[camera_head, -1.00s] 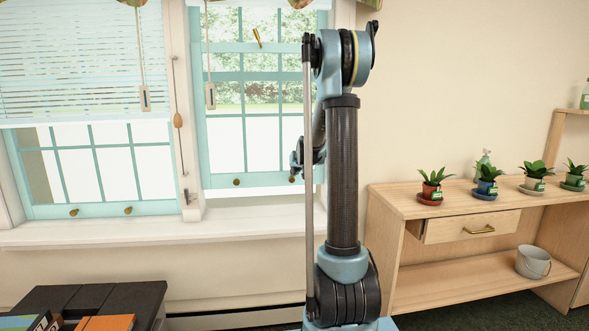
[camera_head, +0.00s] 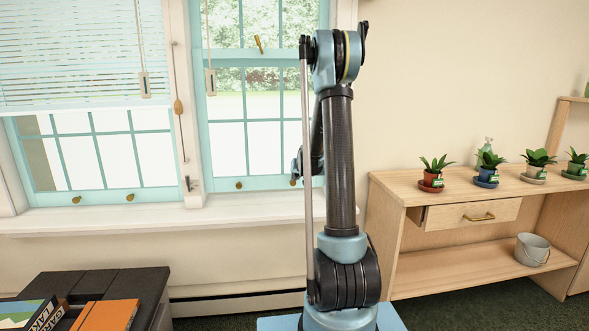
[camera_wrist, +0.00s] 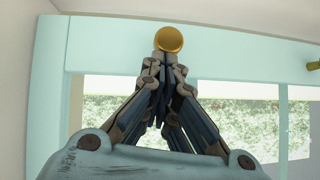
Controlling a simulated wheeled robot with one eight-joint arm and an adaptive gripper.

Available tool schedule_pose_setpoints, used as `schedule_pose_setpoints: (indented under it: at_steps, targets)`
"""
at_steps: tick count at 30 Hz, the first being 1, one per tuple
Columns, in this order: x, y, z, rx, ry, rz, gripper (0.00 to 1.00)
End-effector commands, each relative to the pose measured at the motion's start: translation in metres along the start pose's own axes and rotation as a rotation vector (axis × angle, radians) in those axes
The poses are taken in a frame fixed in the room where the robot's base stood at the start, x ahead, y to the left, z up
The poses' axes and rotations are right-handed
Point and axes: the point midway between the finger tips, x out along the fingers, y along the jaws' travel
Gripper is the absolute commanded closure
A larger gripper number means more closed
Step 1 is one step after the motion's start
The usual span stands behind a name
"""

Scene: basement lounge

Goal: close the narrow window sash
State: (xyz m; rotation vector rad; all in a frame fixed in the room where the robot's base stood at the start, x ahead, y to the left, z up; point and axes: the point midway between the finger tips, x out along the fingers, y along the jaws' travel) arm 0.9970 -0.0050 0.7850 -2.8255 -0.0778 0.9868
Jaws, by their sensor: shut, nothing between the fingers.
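The narrow window is the right-hand one in the head view, with a teal frame. Its lower sash (camera_head: 262,184) has a teal bottom rail with brass knobs and sits low, close to the white sill. I cannot tell whether a thin gap is left beneath it. In the wrist view the teal rail (camera_wrist: 110,48) runs across the top, above the glass. My gripper (camera_wrist: 166,64) is shut and empty, its fingertips at a round brass knob (camera_wrist: 168,39) on that rail; contact is unclear. In the head view my own arm hides the gripper.
A wider window (camera_head: 95,165) with a blind (camera_head: 75,60) is at the left. Blind cords hang between and before the windows. A wooden shelf unit (camera_head: 400,190) with potted plants stands at the right. A dark table (camera_head: 100,282) with books is at the lower left.

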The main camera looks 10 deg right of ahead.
Motion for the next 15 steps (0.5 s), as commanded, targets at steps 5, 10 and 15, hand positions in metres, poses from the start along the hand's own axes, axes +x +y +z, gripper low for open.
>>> schedule_pose_setpoints:
  at_steps: [5, 10, 15]
  targets:
    - [0.017, 0.004, 0.021, 0.0, 0.0, 0.0, 1.0]
    - [0.024, 0.006, 0.031, 0.0, 0.0, 0.0, 1.0]
    - [0.025, 0.007, 0.033, 0.0, -0.003, 0.0, 1.0]
